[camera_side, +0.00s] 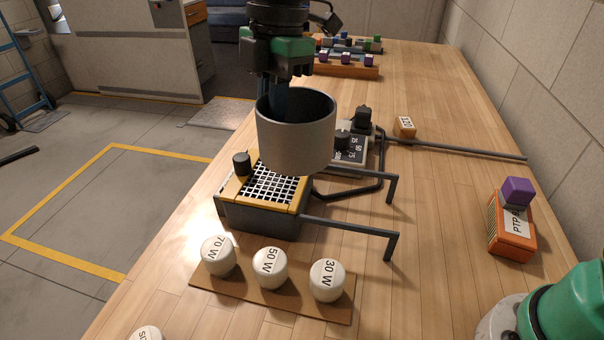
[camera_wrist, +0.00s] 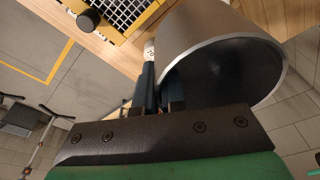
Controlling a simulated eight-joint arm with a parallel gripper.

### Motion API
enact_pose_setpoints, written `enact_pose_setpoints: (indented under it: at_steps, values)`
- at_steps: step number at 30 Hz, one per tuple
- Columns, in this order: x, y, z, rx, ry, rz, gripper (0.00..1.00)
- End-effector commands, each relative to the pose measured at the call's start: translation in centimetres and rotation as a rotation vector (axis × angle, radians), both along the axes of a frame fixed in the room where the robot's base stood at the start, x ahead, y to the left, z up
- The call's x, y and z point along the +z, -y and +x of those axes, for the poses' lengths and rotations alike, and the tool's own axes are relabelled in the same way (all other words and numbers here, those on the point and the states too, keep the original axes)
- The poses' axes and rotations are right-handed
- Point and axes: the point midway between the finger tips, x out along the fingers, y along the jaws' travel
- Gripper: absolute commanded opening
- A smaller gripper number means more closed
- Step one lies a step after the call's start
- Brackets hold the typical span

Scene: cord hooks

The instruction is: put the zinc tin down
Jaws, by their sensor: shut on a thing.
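The zinc tin (camera_side: 297,135) is a grey, open-topped cylinder, held upright in the air above the yellow-topped box with the black grid. It also fills the upper right of the wrist view (camera_wrist: 205,35).
The yellow-topped box (camera_side: 262,205) has a black knob (camera_side: 242,163) and hook-ended rods reaching right. White knobs marked 70 W, 50 W and 30 W stand on a brown board (camera_side: 270,298) in front. An orange box (camera_side: 511,225) with a purple cube stands right. Bare wood lies between.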

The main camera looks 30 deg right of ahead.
Motion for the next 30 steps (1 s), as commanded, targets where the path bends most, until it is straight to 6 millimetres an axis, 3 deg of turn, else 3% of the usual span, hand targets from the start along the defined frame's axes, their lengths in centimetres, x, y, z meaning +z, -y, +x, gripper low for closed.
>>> enact_pose_setpoints:
  at_steps: [3,6,12,15,18,21,26,30]
  values:
    - [0.1,6.5,3.8,-0.227,-0.002,0.000,0.00]
    - [0.0,12.2,5.9,-0.407,-0.003,0.000,0.00]
    - [0.0,23.0,7.3,-0.726,-0.004,0.000,0.00]
    - [-0.1,27.0,7.1,-0.841,-0.006,0.002,0.00]
    - [-0.1,29.7,6.7,-0.917,-0.006,0.001,0.00]
    - [-0.2,31.1,6.4,-0.960,-0.007,0.002,0.00]
    - [-2.0,31.7,6.3,-0.976,-0.007,0.002,0.00]
    - [-5.2,31.6,6.3,-0.974,-0.007,0.002,0.00]
